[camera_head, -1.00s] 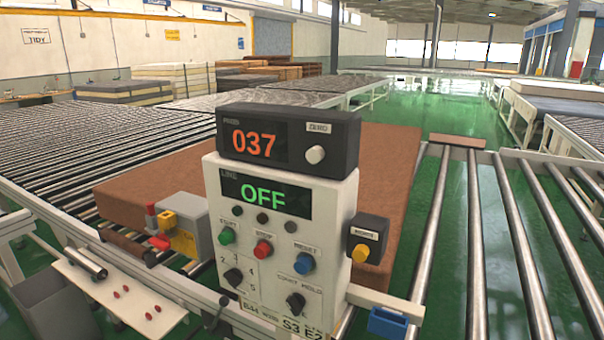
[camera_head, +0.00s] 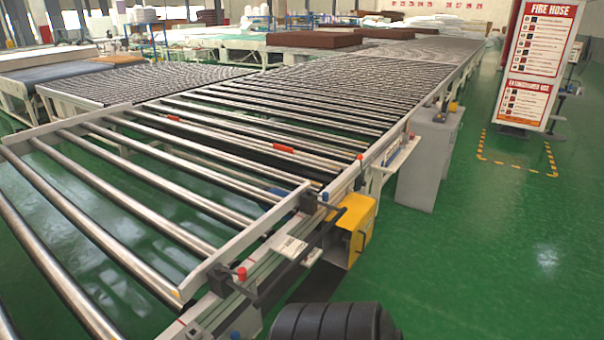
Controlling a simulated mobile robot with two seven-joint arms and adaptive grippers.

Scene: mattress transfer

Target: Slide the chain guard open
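A yellow housing (camera_head: 362,222) sits on the near right side of the roller conveyor's frame, right of centre. It looks like the chain guard, but I cannot tell for sure. A dark bar (camera_head: 300,252) runs along the frame beside it, with dark brackets and a red knob (camera_head: 241,272) at its lower end. Whether the guard is open or closed does not show clearly. Neither of my grippers is in view. A black ribbed rounded part at the bottom edge is probably mine.
The roller conveyor (camera_head: 225,262) fills the left and middle. A grey cabinet (camera_head: 425,165) stands beside it farther back. A red and white fire hose sign (camera_head: 538,60) stands at the right, near yellow-black floor marking. The green floor (camera_head: 480,260) at right is clear.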

